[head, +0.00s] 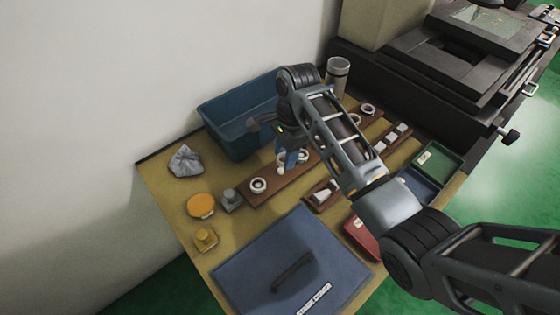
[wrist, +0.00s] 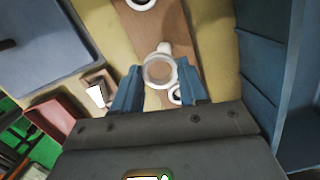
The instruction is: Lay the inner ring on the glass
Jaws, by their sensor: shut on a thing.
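My gripper (head: 290,158) is low over a brown wooden rack (head: 270,191) on the table, in the head view. In the wrist view, my gripper's blue fingers (wrist: 160,84) are shut on a pale ring (wrist: 148,73), the inner ring, which sits between their tips. A white part shows just beyond the ring. In the head view the fingers and arm partly hide it, and I cannot tell whether it touches the rack. The glass (head: 484,17) is a pale panel on the dark stage of the machine at the upper right, far from my gripper.
A blue bin (head: 225,125) stands behind the rack. Other rings (head: 258,185) sit on the rack. Green (head: 437,162) and red (head: 362,236) trays stand at the right. An orange lid (head: 201,206) and grey cloth (head: 186,160) lie left.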

